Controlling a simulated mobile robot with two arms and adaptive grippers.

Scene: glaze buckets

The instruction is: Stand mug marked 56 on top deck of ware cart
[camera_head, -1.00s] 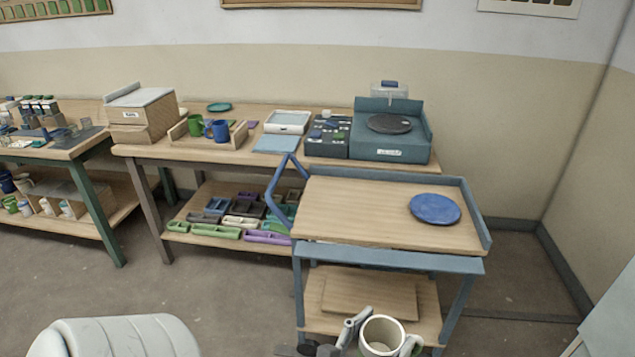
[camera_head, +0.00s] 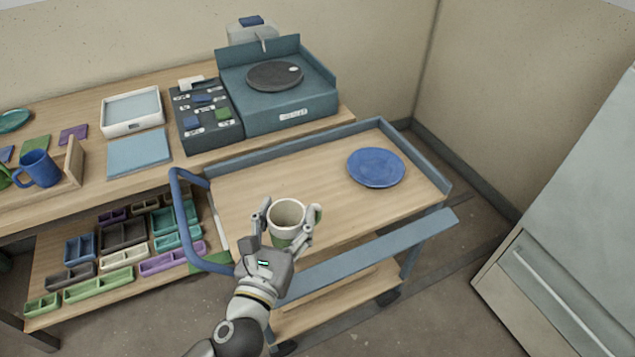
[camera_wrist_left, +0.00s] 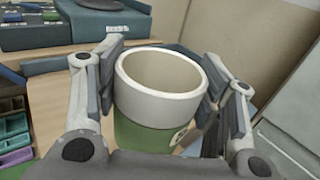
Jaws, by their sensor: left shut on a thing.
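A mug (camera_head: 286,216) with a cream upper part and a green lower part is held upright by my left gripper (camera_head: 284,225). The fingers are closed on either side of it, as the left wrist view of the mug (camera_wrist_left: 160,90) also shows. A pale round mark shows partly on its green side; its number cannot be read. The mug is over the near left part of the wooden top deck of the ware cart (camera_head: 270,179). I cannot tell whether its base touches the deck. My right gripper is out of view.
A blue round plate (camera_head: 376,167) lies at the deck's right end. The deck between it and the mug is bare. The cart has a raised back rim and a blue handle (camera_head: 181,225) at left. A workbench with a turntable (camera_head: 275,76) stands behind.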

